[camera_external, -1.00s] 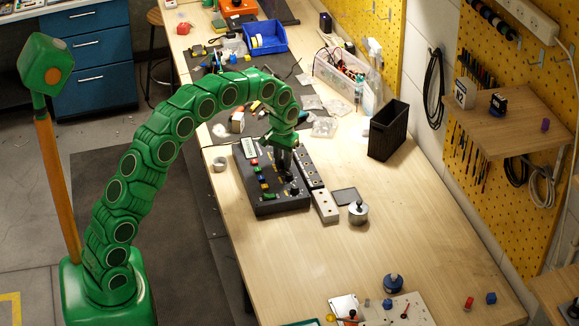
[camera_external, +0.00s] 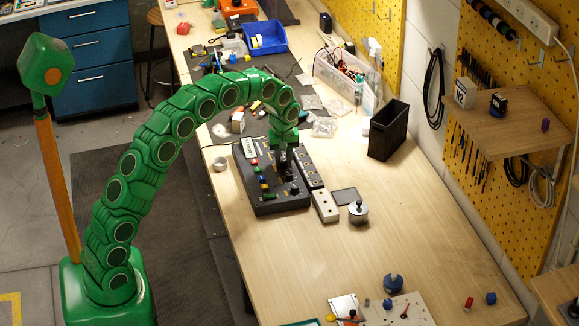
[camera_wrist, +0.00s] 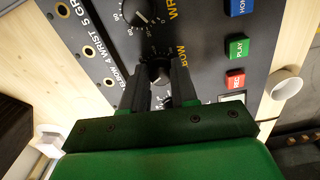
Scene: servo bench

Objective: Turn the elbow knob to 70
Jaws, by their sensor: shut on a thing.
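The dark control box (camera_external: 282,207) lies on the bench in the outside view, under my gripper (camera_external: 284,167). In the wrist view, its panel (camera_wrist: 205,45) shows knobs with white dial scales. My gripper (camera_wrist: 160,86) points down, with its two dark fingers on either side of the elbow knob (camera_wrist: 158,71) and shut on it. Yellow letters "BOW" show beside this knob; the rest of the word is hidden. The fingers cover part of its dial, so I cannot read its setting. Another dial knob, the wrist knob (camera_wrist: 138,12), stands just above it.
Blue, green and red buttons, with the green play button (camera_wrist: 237,46) among them, line the panel's right side.

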